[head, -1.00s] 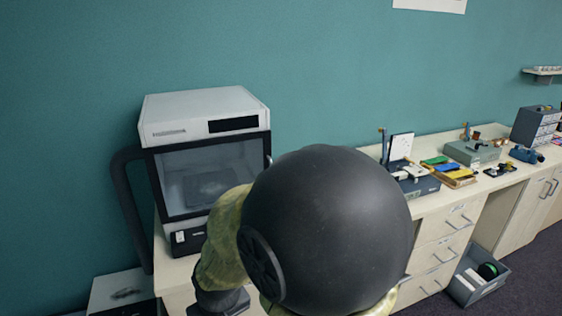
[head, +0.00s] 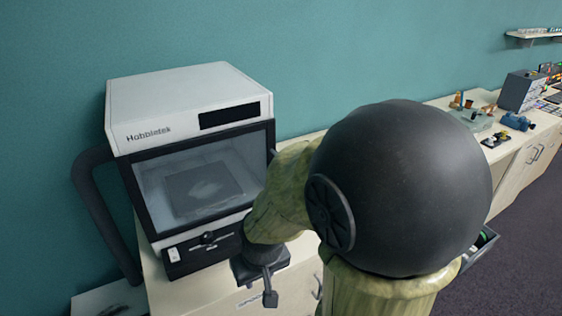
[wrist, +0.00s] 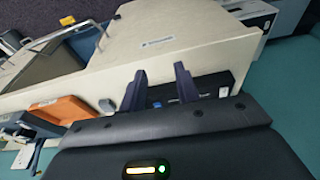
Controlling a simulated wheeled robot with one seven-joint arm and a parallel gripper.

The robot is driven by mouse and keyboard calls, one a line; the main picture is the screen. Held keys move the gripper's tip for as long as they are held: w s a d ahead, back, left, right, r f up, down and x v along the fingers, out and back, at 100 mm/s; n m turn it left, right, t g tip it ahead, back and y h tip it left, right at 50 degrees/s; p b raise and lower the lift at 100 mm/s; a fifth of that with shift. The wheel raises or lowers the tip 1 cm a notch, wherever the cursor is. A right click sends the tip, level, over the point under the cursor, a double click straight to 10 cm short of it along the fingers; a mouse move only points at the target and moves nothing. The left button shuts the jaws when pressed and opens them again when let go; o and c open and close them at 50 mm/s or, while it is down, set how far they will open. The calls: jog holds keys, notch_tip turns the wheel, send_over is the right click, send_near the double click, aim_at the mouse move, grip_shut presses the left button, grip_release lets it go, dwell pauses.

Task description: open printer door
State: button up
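The printer (head: 165,110) stands on the counter at the left of the head view, with a white top marked "Hobbietek". Its dark-framed glass door (head: 150,205) looks closed, and a dark plate shows behind the glass. A black panel with a small knob (head: 208,238) lies below the door. My gripper (head: 267,285) hangs in front of the printer's lower right corner, apart from the door. In the wrist view my gripper (wrist: 160,88) has its two fingers apart with nothing held. My arm hides the area right of the printer.
A thick black tube (head: 100,210) curves along the printer's left side. The counter (head: 452,102) runs right with small tools and a dark drawer cabinet (head: 521,91). The wrist view shows an orange tray (wrist: 68,110) and a pale surface (wrist: 150,50). Open floor (head: 520,240) lies at right.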

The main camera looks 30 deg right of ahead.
jog(key=w+d+r+m+t+p, duration=0.1)
jog(key=w+d+r+p, duration=0.5)
jog(key=w+d+r, duration=0.2)
jog(key=w+d+r+p, duration=0.6)
jog(key=w+d+r, duration=0.3)
jog(key=w+r, duration=0.3)
notch_tip(320, 180, up, 2)
jog(key=shift+w+r+m+t+h, duration=0.15)
jog(key=shift+w+m+t+h, duration=0.2)
jog(key=shift+m+t+h, duration=0.05)
jog(key=shift+a, duration=0.1)
jog(key=p+x, duration=0.6)
jog(key=x, duration=1.1)
jog(key=shift+c, duration=0.2)
jog(key=shift+w, duration=0.1)
grip_shut()
